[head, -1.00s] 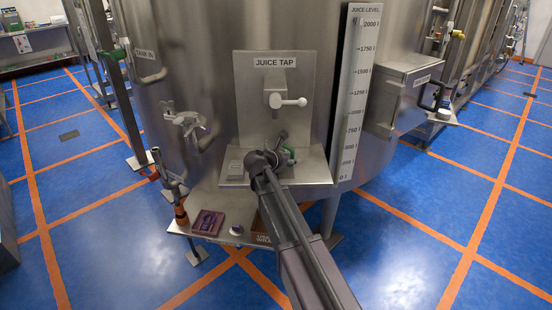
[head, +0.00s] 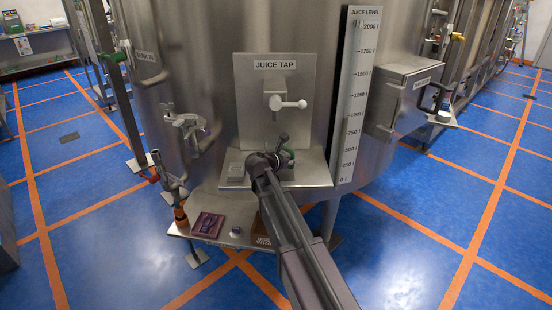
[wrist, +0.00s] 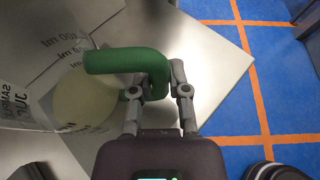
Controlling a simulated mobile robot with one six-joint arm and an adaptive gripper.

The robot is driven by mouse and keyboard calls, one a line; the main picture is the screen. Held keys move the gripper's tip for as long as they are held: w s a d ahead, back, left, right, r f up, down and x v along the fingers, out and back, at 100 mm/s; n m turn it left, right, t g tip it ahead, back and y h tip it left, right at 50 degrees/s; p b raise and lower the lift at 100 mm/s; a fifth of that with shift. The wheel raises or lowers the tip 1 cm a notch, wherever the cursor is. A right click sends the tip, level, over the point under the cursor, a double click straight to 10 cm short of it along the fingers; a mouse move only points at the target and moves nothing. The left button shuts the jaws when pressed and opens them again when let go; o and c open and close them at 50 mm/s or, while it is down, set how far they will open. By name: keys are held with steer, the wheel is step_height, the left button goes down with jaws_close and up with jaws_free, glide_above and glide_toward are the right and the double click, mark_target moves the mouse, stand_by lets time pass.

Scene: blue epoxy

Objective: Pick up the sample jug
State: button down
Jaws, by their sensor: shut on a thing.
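The sample jug (wrist: 22,108) is at the left in the wrist view. It is clear, with a white label and ml marks, and its green handle (wrist: 125,60) reaches toward the right. A pale yellowish round area shows through it. My gripper (wrist: 160,82) is shut on the green handle, one finger on each side. In the head view my gripper (head: 264,160) is at the metal shelf under the juice tap (head: 276,101). Only a bit of green handle (head: 289,152) shows there; the jug body is mostly hidden. I cannot tell whether it touches the shelf.
The tap shelf (head: 312,172) juts from the steel tank (head: 200,60). A level scale (head: 357,95) and a metal box (head: 400,95) are to the right. Blue floor is open at right.

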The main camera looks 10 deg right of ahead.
mark_target(293, 151)
steer(key=shift+r, duration=0.15)
step_height(293, 151, up, 4)
steer(key=p, duration=0.4)
steer(key=shift+f, duration=0.2)
steer(key=s+a, duration=0.2)
steer(key=s, duration=0.5)
steer(key=s+a+r+p, duration=0.1)
steer(key=s+a, duration=0.1)
steer(key=s, duration=0.6)
steer(key=shift+s+a, duration=0.15)
steer(key=shift+a, duration=0.15)
steer(key=shift+s+d, duration=0.1)
steer(key=shift+d, duration=0.05)
